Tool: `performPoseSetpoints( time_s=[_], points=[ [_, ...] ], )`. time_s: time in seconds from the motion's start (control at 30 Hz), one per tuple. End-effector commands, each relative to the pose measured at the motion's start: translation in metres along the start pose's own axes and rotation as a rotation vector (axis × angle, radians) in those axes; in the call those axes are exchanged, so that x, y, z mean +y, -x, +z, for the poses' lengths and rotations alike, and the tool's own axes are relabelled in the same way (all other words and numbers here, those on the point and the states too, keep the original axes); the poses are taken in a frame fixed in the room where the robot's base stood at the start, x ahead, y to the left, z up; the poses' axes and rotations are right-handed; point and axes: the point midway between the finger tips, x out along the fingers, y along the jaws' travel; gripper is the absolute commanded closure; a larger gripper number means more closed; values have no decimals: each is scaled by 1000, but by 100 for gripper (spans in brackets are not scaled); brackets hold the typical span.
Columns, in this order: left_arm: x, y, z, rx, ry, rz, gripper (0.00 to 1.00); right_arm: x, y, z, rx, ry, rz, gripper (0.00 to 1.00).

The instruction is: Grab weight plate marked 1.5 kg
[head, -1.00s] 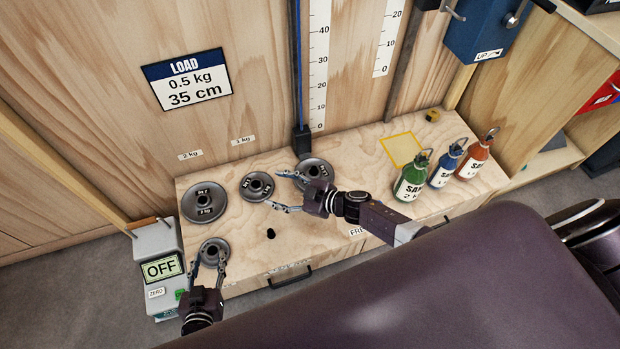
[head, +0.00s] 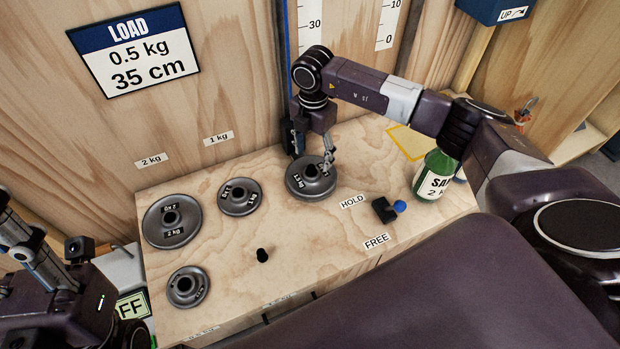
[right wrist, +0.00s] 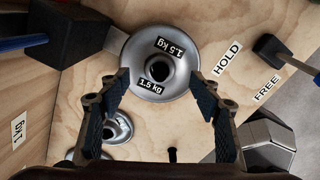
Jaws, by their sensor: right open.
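The weight plate marked 1.5 kg (head: 312,188) lies flat on the wooden bench, a grey disc with a centre hole. In the right wrist view the plate (right wrist: 182,76) shows two 1.5 kg labels. My right gripper (head: 312,160) is above it, its fingers partly hiding its back part. In the right wrist view my right gripper (right wrist: 160,78) is open, one finger to each side of the plate's near part; I cannot tell whether they touch it. My left gripper (head: 28,250) is at the left edge, away from the plates; its jaws are unclear.
Three other plates lie on the bench's left: the 2 kg plate (head: 170,240), a middle plate (head: 239,210) and a small plate (head: 187,301). A black peg (head: 262,255), a blue-tipped lever (head: 385,210) and a green bottle (head: 433,180) stand nearby. The wall is close behind.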

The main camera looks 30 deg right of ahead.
Motion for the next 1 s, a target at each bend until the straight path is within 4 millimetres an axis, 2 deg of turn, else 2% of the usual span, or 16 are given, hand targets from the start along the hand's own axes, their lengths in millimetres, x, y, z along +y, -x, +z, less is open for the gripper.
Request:
performPoseSetpoints(
  time_s=[0.17, 0.37, 0.47, 0.73, 1.0],
  points=[
    [0, 6, -4, 25, 2, 0, 60, 0, -13, -2, 3, 1, 1, 42],
    [0, 26, 1, 23, 1, 0, 60, -1, -44, -8, 4, 2, 1, 42],
    [0, 27, 2, 31, 0, 4, 60, 0, -56, -8, 5, 1, 2, 42],
    [0, 24, 2, 33, 0, 6, 60, 0, -58, -8, 5, 2, 3, 42],
    [0, 24, 2, 32, 0, 6, 60, 0, -58, -8, 5, 2, 3, 72]
  ],
)
